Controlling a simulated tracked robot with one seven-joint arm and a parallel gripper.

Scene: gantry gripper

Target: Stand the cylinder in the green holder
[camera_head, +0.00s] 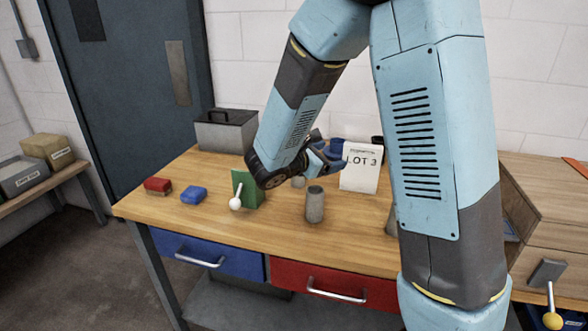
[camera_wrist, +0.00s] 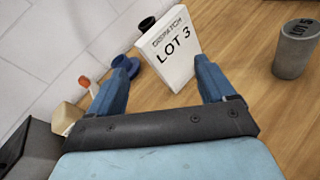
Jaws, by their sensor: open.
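A grey cylinder (camera_head: 315,204) stands upright on the wooden table, below and in front of my gripper in the head view. Another grey cylinder shows partly behind my arm (camera_head: 392,222). In the wrist view a grey cylinder (camera_wrist: 297,48) with dark lettering on top stands at the right; I cannot tell for sure which one it is. A green block-like piece (camera_head: 247,188), perhaps the holder, stands left of the first cylinder, partly hidden by a white ball-ended knob. My gripper (camera_head: 326,160) is open and empty above the table, its fingers toward the LOT 3 card (camera_wrist: 170,52).
A red block (camera_head: 157,185) and a blue block (camera_head: 193,195) lie at the table's left. A grey box (camera_head: 224,131) stands at the back. Dark blue and black round items sit behind the card. Red and blue drawers are below. The front left tabletop is clear.

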